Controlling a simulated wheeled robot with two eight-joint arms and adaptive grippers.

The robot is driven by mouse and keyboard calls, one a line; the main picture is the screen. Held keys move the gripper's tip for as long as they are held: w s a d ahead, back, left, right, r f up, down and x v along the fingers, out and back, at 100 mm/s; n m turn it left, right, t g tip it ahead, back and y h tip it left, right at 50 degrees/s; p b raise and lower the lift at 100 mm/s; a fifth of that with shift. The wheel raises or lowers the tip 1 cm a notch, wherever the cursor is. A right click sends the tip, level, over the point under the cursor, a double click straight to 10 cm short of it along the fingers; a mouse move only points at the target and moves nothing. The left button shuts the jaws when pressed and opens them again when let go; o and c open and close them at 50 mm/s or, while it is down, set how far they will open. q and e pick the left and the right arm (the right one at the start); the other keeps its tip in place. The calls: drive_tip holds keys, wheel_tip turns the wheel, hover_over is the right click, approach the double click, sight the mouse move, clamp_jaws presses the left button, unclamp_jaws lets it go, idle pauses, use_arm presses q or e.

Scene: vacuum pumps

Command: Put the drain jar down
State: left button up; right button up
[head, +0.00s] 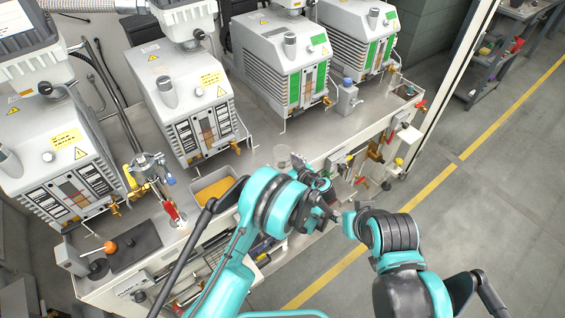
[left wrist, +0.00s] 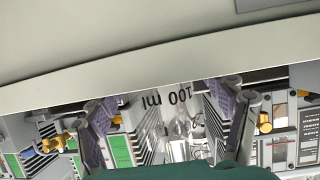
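The drain jar is a clear cylinder (head: 283,157) above or on the steel bench, just beyond my left wrist in the head view. In the left wrist view the clear jar (left wrist: 178,126) shows between the two finger pads, with "100 ml" upside down on it. My left gripper (left wrist: 163,112) appears shut on the jar, a pad at each side. The jar's base is hidden, so I cannot tell whether it touches the bench. My right gripper (head: 340,216) is off the bench's front edge, apart from the jar; its fingers are too unclear to read.
Several white pumps (head: 285,55) stand along the back of the bench (head: 262,138). A tray with yellow liquid (head: 212,190) lies left of my left wrist. Valves and fittings (head: 378,150) line the front edge.

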use_arm(q)
wheel_tip(320, 180, up, 10)
idle(0.6)
clamp_jaws()
idle(0.6)
idle(0.8)
